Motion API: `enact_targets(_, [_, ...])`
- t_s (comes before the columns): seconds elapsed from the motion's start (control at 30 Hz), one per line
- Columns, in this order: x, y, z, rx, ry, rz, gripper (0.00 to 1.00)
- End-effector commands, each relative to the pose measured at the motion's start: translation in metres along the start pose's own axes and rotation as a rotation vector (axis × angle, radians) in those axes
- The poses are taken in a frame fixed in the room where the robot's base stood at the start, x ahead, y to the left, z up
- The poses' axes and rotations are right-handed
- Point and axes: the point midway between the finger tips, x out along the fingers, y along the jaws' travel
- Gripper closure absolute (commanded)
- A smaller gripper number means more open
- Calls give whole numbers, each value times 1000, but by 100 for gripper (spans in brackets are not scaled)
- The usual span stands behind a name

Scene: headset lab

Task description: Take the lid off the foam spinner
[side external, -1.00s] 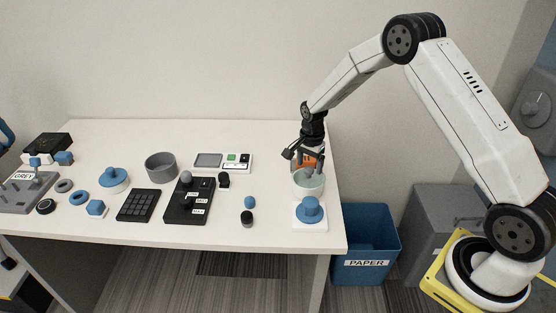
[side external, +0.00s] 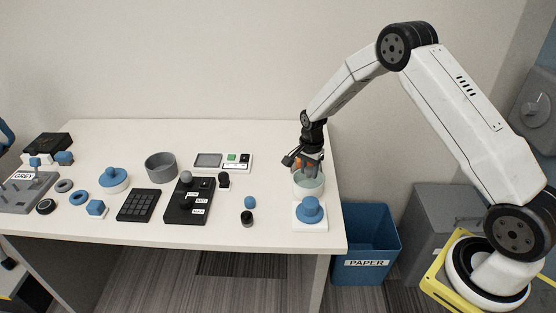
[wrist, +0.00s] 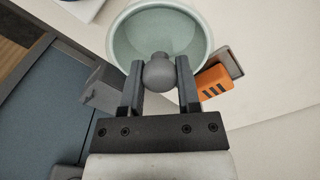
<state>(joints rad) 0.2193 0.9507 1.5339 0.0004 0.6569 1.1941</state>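A round white tub with a blue knobbed lid (side external: 114,178) stands left of centre on the table in the side view; it looks like the foam spinner, with its lid on. My gripper (side external: 309,170) is far to its right, over a pale green round bowl (side external: 309,188), which also shows in the wrist view (wrist: 122,42). My gripper (wrist: 159,68) has its fingers on both sides of a grey ball (wrist: 158,74) and appears shut on it. The ball's height above the bowl is unclear. The tub is outside the wrist view.
A blue knobbed disc (side external: 310,210) sits on a white square in front of the bowl. A grey ring-shaped container (side external: 160,166), black keypad (side external: 138,205) and black board (side external: 188,206) stand near the tub. A blue paper bin (side external: 366,240) is beside the table's right edge.

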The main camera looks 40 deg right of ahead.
Motion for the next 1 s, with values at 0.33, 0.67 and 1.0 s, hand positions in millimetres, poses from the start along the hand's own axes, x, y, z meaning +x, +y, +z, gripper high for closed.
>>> enact_targets(0.33, [0, 0, 0, 0, 0, 0, 100])
enact_targets(0.67, [-14, -1, 0, 0, 1, -2, 100])
enact_targets(1.0, [-48, 13, 4, 0, 1, -1, 100])
